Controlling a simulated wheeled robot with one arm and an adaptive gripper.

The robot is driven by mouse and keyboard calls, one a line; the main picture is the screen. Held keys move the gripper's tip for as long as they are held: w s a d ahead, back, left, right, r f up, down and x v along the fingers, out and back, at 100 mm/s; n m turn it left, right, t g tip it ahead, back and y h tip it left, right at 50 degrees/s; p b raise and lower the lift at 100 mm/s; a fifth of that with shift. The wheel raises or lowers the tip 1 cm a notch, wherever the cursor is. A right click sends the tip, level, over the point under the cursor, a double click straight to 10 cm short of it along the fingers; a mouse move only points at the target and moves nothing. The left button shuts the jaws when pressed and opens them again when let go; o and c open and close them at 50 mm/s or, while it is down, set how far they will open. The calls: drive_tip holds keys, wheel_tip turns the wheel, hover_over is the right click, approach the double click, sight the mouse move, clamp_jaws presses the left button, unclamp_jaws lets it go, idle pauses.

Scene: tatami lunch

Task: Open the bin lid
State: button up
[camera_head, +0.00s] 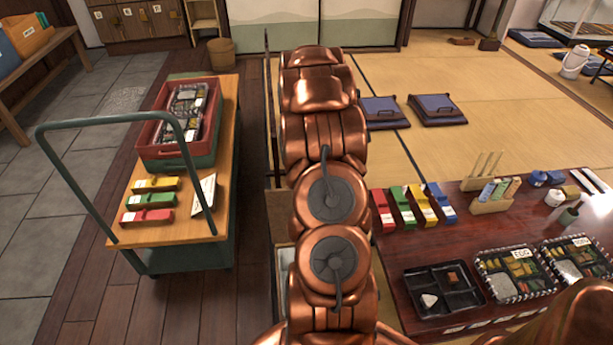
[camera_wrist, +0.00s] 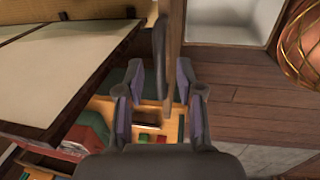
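In the wrist view, a white-lined open box (camera_wrist: 235,18), apparently the bin, shows at the top, with its inside visible and empty where seen. A thin brown upright strip (camera_wrist: 176,50), possibly the lid seen edge-on, stands left of it and reaches down between my fingers. My gripper (camera_wrist: 158,88) is open, with its fingers on either side of the strip; I cannot tell if they touch it. In the head view, a pale strip of the box (camera_head: 285,257) shows beside my arm, which hides most of it and my gripper.
A green-handled cart (camera_head: 228,140) with a red crate (camera_head: 161,148) stands left. A low dark table (camera_head: 400,262) with bento trays (camera_head: 440,308) and coloured boxes (camera_head: 402,207) is close at right. Tatami with blue cushions (camera_head: 436,110) lies beyond. Wood floor (camera_head: 110,305) is clear at lower left.

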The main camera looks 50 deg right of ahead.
drive_tip(key=shift+r, duration=0.15)
wheel_tip(320, 180, up, 12)
drive_tip(key=s+a, duration=0.1)
drive_tip(key=shift+s+a+f, duration=0.15)
drive_tip(key=shift+s+f, duration=0.05)
idle(0.8)
drive_tip(key=s+a+r+m, duration=0.1)
drive_tip(key=a+r, duration=0.1)
drive_tip(key=a, duration=0.6)
drive_tip(key=s+a+r+m+g+y, duration=0.1)
drive_tip(key=a+r+m, duration=0.1)
drive_tip(key=a, duration=0.7)
drive_tip(key=s+a+r+m, duration=0.1)
drive_tip(key=a+r, duration=0.2)
drive_tip(key=a, duration=0.5)
drive_tip(key=s+a+r+m+g, duration=0.25)
drive_tip(key=s+a+m, duration=0.25)
drive_tip(key=s+a, duration=1.2)
wheel_tip(320, 180, up, 21)
drive_tip(key=s+p, duration=0.1)
drive_tip(key=p, duration=1.9)
drive_tip(key=shift+s+d, duration=0.35)
drive_tip(key=shift+s, duration=0.05)
